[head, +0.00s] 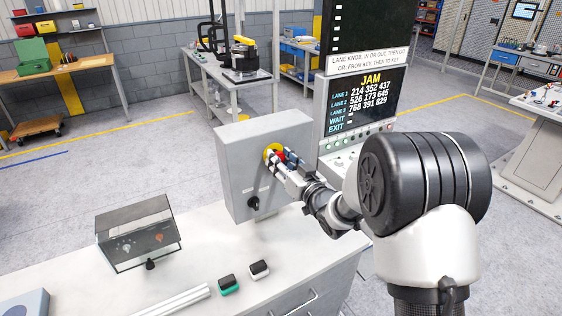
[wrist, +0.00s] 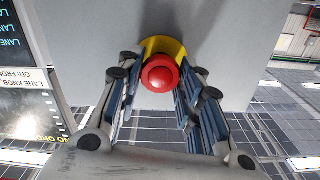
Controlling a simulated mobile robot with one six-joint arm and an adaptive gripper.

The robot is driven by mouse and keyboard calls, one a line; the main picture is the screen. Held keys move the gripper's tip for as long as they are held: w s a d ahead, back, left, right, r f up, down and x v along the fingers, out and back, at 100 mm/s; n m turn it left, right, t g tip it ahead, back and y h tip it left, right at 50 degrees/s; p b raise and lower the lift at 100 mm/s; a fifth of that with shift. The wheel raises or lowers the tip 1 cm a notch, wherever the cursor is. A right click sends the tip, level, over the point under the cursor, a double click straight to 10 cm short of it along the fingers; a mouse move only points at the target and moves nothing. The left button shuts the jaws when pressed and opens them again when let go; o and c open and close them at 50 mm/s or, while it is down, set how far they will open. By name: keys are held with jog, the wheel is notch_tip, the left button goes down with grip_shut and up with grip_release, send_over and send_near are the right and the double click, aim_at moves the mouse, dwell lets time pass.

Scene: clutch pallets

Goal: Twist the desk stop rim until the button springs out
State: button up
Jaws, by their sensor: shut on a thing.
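The desk stop is a red mushroom button (wrist: 160,73) on a yellow collar (wrist: 163,46), set in the front of a grey box (head: 238,178) on the desk. In the head view the yellow collar (head: 273,151) shows at the box's upper part, with the red button partly hidden by my fingers. My gripper (head: 279,158) reaches in from the right. In the wrist view its two fingers (wrist: 160,82) stand on either side of the red button, closed on its rim. The exact contact at the fingertips is hard to see.
A black knob (head: 253,203) sits low on the same box. A clear-covered box (head: 138,235) stands on the desk (head: 200,250) at left. A green-and-black block (head: 228,285) and a white-and-black block (head: 259,269) lie in front. A screen (head: 365,105) reading JAM stands behind my arm.

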jog(key=shift+r, duration=0.1)
dwell(0.3)
jog(key=o, duration=1.1)
jog(key=shift+c, duration=0.2)
jog(key=v, duration=1.2)
jog(key=shift+w, duration=0.1)
